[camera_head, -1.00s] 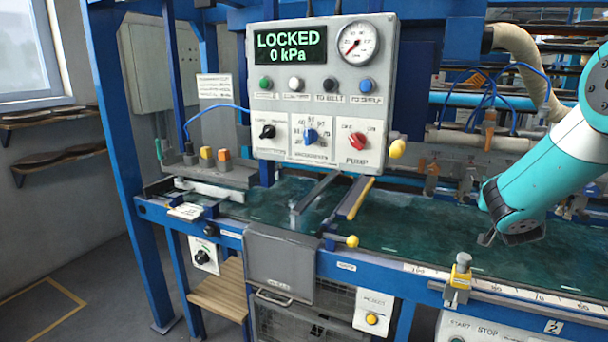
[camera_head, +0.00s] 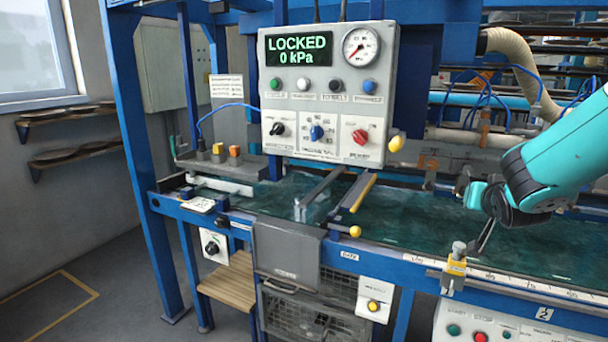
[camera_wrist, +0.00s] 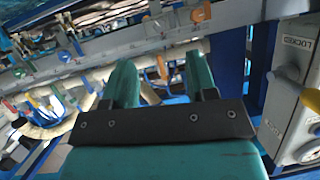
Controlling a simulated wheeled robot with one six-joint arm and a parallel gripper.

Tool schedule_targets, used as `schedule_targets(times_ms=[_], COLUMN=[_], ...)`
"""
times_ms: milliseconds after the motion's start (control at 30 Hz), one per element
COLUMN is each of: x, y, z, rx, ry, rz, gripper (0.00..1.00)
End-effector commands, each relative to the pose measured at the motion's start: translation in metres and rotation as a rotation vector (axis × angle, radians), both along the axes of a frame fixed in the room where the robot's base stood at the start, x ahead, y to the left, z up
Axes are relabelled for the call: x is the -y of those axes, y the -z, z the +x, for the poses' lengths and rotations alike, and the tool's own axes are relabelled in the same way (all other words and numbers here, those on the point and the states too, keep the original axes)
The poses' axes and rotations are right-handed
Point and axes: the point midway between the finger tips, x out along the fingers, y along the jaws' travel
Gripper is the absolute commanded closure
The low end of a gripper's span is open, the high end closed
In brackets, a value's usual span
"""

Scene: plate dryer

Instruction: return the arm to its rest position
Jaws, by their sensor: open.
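My arm (camera_head: 575,150) reaches in from the right edge in the head view, over the green wet bed of the machine. Its wrist end (camera_head: 476,196) is bent and hangs above the bed, right of the control panel (camera_head: 325,95). In the wrist view my gripper (camera_wrist: 162,80) shows two teal fingers set apart, with nothing between them. It is open and empty. Pipes and a grey rail (camera_wrist: 130,47) lie beyond the fingers. The panel display reads LOCKED, 0 kPa.
A yellow-knobbed lever (camera_head: 354,231) sticks out at the front. A pale hose (camera_head: 525,62) hangs behind my arm. Floor at the left is clear.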

Motion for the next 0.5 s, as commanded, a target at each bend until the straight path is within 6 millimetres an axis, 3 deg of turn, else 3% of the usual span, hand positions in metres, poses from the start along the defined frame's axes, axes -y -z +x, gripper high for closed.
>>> schedule_targets(times_ms=[167, 267, 400, 500], x=[-0.069, -0.119, -0.184, -0.212], y=[-0.002, -0.003, -0.006, -0.01], z=[-0.046, -0.093, -0.184, -0.248], rx=[-0.216, -0.384, -0.641, -0.793], ry=[-0.157, -0.311, -0.591, -0.786], rz=[0.104, 0.152, 0.172, 0.148], gripper=[0.48, 0.48, 0.48, 0.48])
